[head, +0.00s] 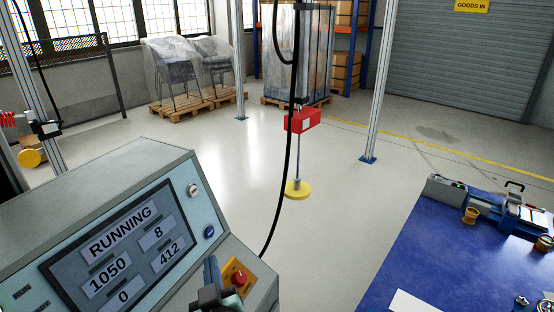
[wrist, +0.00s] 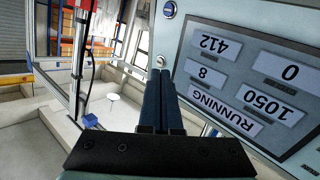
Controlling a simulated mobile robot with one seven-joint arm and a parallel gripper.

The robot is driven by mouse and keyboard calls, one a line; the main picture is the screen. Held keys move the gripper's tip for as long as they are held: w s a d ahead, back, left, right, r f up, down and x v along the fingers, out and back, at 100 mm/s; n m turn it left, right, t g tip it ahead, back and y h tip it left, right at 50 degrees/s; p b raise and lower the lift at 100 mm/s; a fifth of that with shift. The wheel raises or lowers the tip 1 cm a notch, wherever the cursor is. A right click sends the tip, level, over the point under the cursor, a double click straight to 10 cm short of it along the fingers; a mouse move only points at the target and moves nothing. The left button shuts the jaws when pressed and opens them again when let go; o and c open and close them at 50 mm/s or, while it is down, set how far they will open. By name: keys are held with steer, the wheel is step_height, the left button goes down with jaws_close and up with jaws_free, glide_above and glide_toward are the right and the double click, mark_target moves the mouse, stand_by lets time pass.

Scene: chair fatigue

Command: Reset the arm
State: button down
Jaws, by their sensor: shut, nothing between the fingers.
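My gripper (head: 211,265) is at the lower middle of the head view, in front of the grey control console (head: 120,190). Its two dark blue fingers are together with nothing between them, as the wrist view also shows (wrist: 159,75). The console screen (head: 125,250) reads RUNNING, with 1050, 8, 0 and 412; the wrist view shows it upside down. A red button on a yellow plate (head: 239,278) is just right of my fingers. I cannot tell whether they touch the console.
A red block with a rod and yellow disc (head: 298,190) hangs beyond the console, near a black cable. A blue-topped bench (head: 430,245) with tools stands at right. Aluminium posts (head: 378,85) rise from the floor. Wrapped chairs (head: 172,68) stand on pallets behind. Open floor lies between.

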steer(key=s+d+r+m+t+h, duration=0.1)
steer(key=d+r+t, duration=0.2)
steer(key=r, duration=1)
steer(key=d+r+m+t, duration=0.2)
steer(key=d+r+t, duration=0.1)
steer(key=r, duration=1.1)
steer(key=s+d+r+m+t+h, duration=0.1)
steer(key=s+d+r+t+h, duration=0.1)
steer(key=s+r, duration=0.5)
steer(key=s+d+r+m+t+h, duration=0.2)
steer(key=s+d+r+t, duration=0.2)
steer(key=s+r, duration=0.4)
step_height(320, 180, up, 6)
steer(key=shift+d+f, duration=0.15)
steer(key=shift+d, duration=0.5)
steer(key=shift+w, duration=0.1)
